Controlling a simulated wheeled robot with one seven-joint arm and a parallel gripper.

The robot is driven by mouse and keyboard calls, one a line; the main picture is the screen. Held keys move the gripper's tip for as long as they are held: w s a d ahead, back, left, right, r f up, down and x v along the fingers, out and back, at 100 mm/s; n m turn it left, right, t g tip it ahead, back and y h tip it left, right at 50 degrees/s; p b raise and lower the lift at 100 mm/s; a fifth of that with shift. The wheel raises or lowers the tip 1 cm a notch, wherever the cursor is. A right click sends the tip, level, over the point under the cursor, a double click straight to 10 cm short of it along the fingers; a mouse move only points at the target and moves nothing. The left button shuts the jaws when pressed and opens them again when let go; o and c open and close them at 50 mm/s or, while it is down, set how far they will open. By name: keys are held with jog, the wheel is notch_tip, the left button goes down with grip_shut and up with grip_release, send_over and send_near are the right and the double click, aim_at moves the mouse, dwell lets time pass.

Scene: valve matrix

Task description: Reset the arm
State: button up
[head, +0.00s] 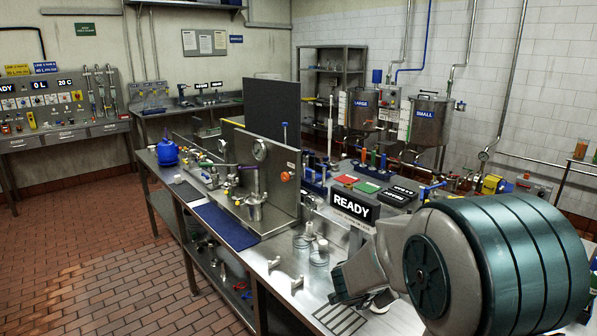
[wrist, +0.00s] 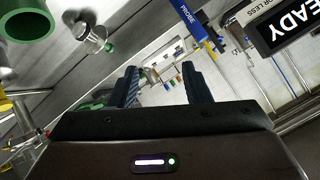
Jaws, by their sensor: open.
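My arm fills the lower right of the head view, folded over the front right end of the steel bench (head: 310,285). My gripper shows in the wrist view (wrist: 160,88), with its two dark fingers apart and nothing between them. Beyond the fingers the wrist view shows part of the bench area, strongly tilted.
A READY display (head: 351,207) stands on the bench near my arm and also shows in the wrist view (wrist: 285,30). A blue PROBE label (wrist: 188,18) is close by. Brick floor (head: 95,265) is clear at left.

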jog(key=s+a+r+n+t+y, duration=0.2)
jog(key=s+a+r+n+y, duration=0.45)
jog(key=a+n+y, duration=0.35)
jog(key=s+d+f+n+g+h, duration=0.1)
jog(key=s+n+g, duration=0.1)
jog(key=s, duration=0.8)
jog(key=s+d+n+g+h, duration=0.1)
jog(key=s+d+n+g, duration=0.1)
jog(key=s+g, duration=0.3)
jog(key=s+n, duration=0.1)
jog(key=s, duration=0.3)
jog(key=shift+s+d+f, duration=0.2)
jog(key=shift+s+f, duration=0.15)
jog(key=shift+s, duration=0.05)
